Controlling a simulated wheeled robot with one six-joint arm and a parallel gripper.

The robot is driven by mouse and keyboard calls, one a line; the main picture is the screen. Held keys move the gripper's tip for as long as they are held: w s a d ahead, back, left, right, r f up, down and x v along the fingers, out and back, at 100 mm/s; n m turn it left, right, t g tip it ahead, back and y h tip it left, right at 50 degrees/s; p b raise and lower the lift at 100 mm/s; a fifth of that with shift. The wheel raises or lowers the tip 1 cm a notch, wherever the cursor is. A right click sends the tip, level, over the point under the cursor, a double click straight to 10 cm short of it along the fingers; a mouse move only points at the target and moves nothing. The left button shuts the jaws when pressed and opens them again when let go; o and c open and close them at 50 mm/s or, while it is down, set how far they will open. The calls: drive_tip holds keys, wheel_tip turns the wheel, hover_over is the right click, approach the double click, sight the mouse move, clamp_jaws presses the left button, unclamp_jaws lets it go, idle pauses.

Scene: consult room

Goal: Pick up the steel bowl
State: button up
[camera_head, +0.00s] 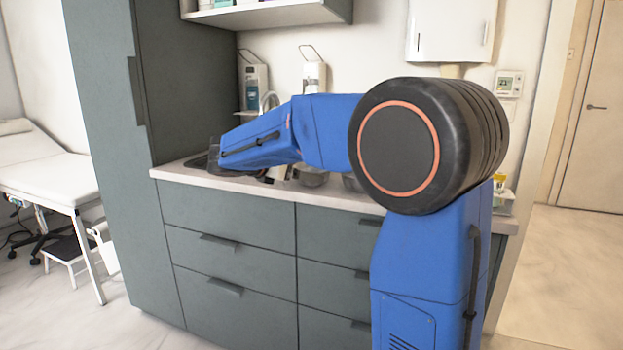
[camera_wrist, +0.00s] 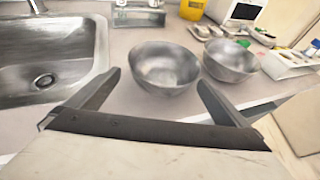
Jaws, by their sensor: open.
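In the wrist view, a steel bowl (camera_wrist: 164,70) stands upright and looks empty on the counter, just beyond my gripper (camera_wrist: 159,78). My gripper is open and holds nothing. Its left fingertip is left of this bowl and its right fingertip lies in the picture between it and a second steel bowl (camera_wrist: 231,61). I cannot tell whether the fingers are level with the rim. The second bowl stands close to the right. In the head view, a bowl (camera_head: 312,178) shows partly beneath my blue arm, and I cannot make out my gripper clearly.
A steel sink (camera_wrist: 45,60) is set in the counter (camera_wrist: 120,38) at the left. A yellow container (camera_wrist: 192,9), small trays and a white rack (camera_wrist: 288,65) stand beyond and right of the bowls. Drawers (camera_head: 230,245) fill the counter's front.

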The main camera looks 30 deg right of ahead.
drive_tip(key=shift+s+x, duration=0.1)
drive_tip(key=shift+x, duration=1.4)
drive_tip(key=shift+s+x, duration=0.15)
drive_tip(key=shift+x, duration=1.4)
drive_tip(key=shift+d, duration=0.1)
drive_tip(key=shift+c, duration=0.3)
drive_tip(key=c, duration=0.9)
